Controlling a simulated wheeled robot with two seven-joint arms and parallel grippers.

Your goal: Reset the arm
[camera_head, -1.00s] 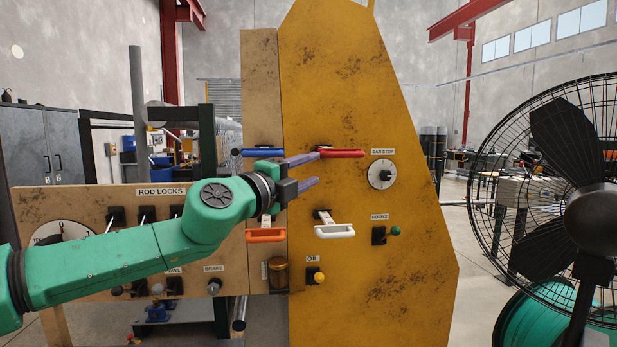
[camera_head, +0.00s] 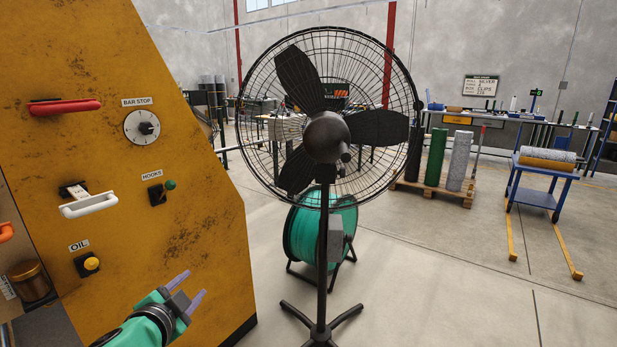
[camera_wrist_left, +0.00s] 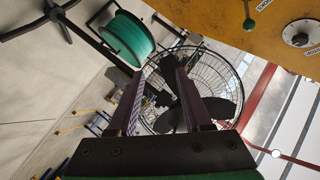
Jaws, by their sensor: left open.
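My left gripper (camera_head: 190,292) is at the lower left of the head view, in front of the yellow machine panel (camera_head: 190,215). Its two purple-grey fingers are apart with nothing between them. It points up and to the right, apart from the panel's controls. In the left wrist view the open fingers (camera_wrist_left: 158,95) frame the fan, which stands beyond them. Only the green wrist end of my left arm shows in the head view. My right gripper is in neither view.
A black pedestal fan (camera_head: 325,135) stands right of the panel, with a green hose reel (camera_head: 320,230) behind it. The panel carries a red handle (camera_head: 65,106), a white handle (camera_head: 88,205), a dial (camera_head: 142,127) and a yellow button (camera_head: 91,264).

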